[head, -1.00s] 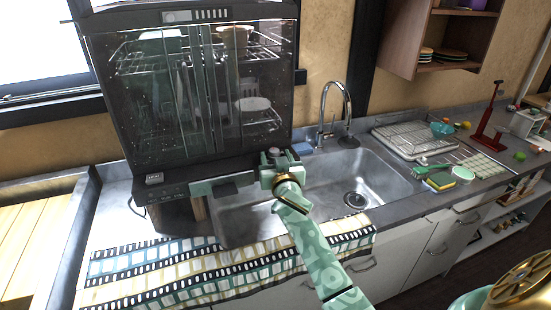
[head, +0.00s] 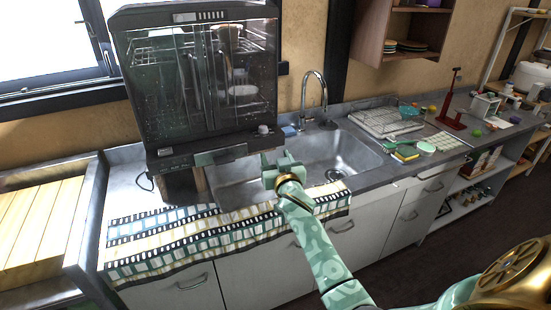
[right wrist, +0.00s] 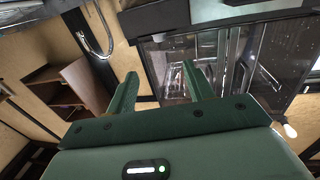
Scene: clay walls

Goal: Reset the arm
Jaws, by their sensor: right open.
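My right gripper (head: 281,160) is over the front edge of the sink (head: 336,156), in front of the dark dishwasher (head: 205,80). In the right wrist view its two green fingers (right wrist: 160,88) stand apart with nothing between them. It is open and empty. My right arm (head: 318,245) reaches in from the lower right. My left gripper does not show in either view.
A tap (head: 315,92) rises behind the sink. A patterned towel (head: 215,236) covers the counter's front left. A wooden shelf (head: 408,30) hangs above.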

